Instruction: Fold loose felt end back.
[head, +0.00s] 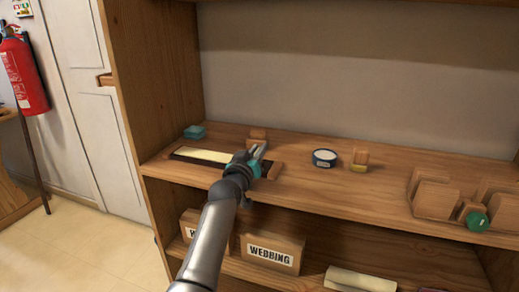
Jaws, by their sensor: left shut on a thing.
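A long dark tray or key (180,157) with a pale yellow strip (203,154) along it lies on the upper shelf at the left. My left gripper (257,155) is at the right end of this strip, pointing away from me. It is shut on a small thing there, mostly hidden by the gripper. A pale bluish edge and some teal show around the fingers. I cannot tell whether these are the loose felt end. My right gripper is not in view.
A teal block (195,131) sits behind the strip at the left. A round dark tin (324,158) and a small wood block with yellow (360,158) stand right of my gripper. Wooden holders (435,194) and a green ball (477,221) are at the far right.

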